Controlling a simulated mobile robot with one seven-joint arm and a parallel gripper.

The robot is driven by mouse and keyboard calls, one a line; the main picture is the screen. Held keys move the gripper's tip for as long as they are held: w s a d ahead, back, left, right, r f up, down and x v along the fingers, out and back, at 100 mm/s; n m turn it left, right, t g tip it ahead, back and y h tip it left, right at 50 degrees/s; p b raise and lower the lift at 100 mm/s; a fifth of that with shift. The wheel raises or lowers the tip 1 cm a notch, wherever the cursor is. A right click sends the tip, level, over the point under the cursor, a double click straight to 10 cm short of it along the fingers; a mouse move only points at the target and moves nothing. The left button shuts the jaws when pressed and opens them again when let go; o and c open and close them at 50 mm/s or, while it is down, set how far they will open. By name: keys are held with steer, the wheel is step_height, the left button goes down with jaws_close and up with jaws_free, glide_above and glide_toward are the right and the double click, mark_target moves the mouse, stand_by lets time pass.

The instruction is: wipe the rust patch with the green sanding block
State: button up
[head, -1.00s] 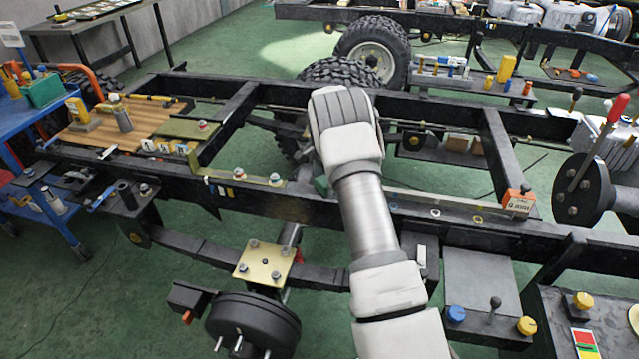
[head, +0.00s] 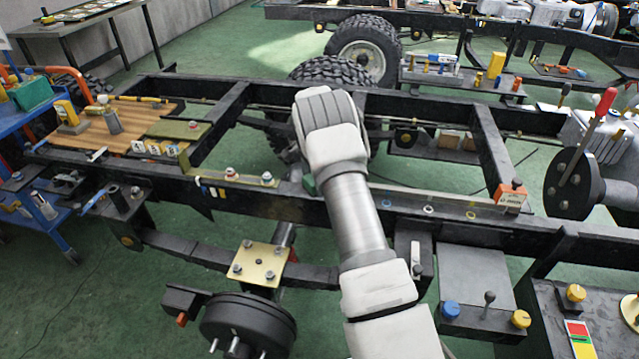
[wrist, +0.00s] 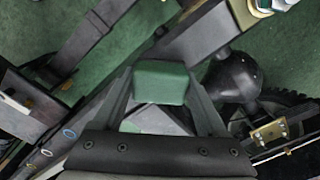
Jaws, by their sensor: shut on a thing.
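The green sanding block (wrist: 160,82) is held between the two fingers of my gripper (wrist: 161,92), seen in the wrist view just over the dark chassis rail. In the head view my arm hides most of my gripper, and only a small green corner of the block (head: 309,186) shows at the left of my wrist, close to the near rail (head: 400,213). I cannot tell whether the block touches the rail. I cannot make out the rust patch clearly; my arm and gripper cover part of the rail there.
Left of my gripper, an angle bracket with bolts (head: 235,179) stands on the rail. A gold plate with bolts (head: 260,262) sits below the rail. Right of it is a grey panel (head: 473,275).

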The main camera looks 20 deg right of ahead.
steer(key=shift+a+f, duration=0.3)
steer(key=shift+c, duration=0.6)
steer(key=shift+d+r+p, duration=0.1)
steer(key=shift+r+p, duration=1.6)
steer(key=shift+r, duration=1.45)
steer(key=shift+r+p, duration=0.95)
steer(key=shift+r, duration=0.55)
